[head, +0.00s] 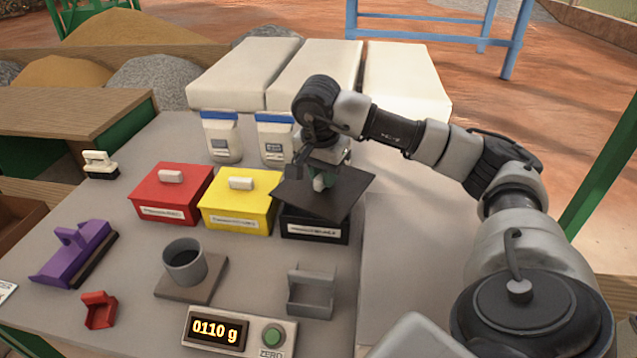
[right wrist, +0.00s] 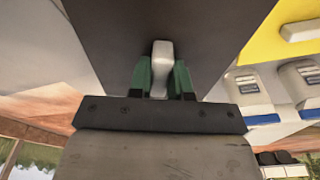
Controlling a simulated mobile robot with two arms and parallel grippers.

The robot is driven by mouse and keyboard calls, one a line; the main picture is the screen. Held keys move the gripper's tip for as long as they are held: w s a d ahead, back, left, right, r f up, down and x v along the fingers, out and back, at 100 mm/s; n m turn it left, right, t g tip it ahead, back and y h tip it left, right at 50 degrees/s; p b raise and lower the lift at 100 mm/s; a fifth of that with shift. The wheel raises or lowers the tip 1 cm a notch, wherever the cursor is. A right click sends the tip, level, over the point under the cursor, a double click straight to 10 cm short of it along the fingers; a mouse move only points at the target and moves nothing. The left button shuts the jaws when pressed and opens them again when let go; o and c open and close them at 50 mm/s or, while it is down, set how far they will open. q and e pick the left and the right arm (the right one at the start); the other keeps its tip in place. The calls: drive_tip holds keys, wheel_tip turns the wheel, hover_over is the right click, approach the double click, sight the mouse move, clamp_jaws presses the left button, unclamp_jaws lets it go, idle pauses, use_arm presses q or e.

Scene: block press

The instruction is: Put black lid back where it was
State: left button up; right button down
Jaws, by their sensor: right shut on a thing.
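The black lid (head: 345,190) is a flat dark plate with a pale knob. It sits over the black box (head: 316,229), turned and slightly tilted relative to the box; I cannot tell whether it touches the rim. My right gripper (head: 321,180) is shut on the lid's knob from above. In the right wrist view, the green fingers of the gripper (right wrist: 166,80) pinch the white knob, and the dark underside or face of the black lid (right wrist: 120,35) fills the upper middle. My left gripper is not in view.
A yellow lidded box (head: 240,205) stands just left of the black box, and a red one (head: 170,195) beyond it. White bags (head: 275,135) stand behind. A scale display (head: 235,328), a grey scoop (head: 311,292) and a dark cup (head: 185,262) are in front.

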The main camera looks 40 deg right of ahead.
drive_tip(key=w+d+f, duration=0.2)
drive_tip(key=w, duration=0.1)
drive_tip(key=w+d+f, duration=0.1)
drive_tip(key=w, duration=0.1)
drive_tip(key=shift+w+d+f, duration=0.1)
drive_tip(key=shift+d+f, duration=0.15)
drive_tip(key=shift+f, duration=0.15)
drive_tip(key=shift+w+d+f, duration=0.1)
wheel_tip(320, 180, down, 4)
drive_tip(key=shift+r+p, duration=0.1)
drive_tip(key=shift+p, duration=0.4)
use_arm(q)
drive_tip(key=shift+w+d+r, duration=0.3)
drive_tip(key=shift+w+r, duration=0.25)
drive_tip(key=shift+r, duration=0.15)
use_arm(e)
drive_tip(key=shift+f, duration=0.2)
drive_tip(key=c, duration=1.1)
unclamp_jaws()
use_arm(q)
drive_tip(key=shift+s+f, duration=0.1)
use_arm(e)
drive_tip(key=shift+o, duration=0.2)
drive_tip(key=shift+r, duration=0.1)
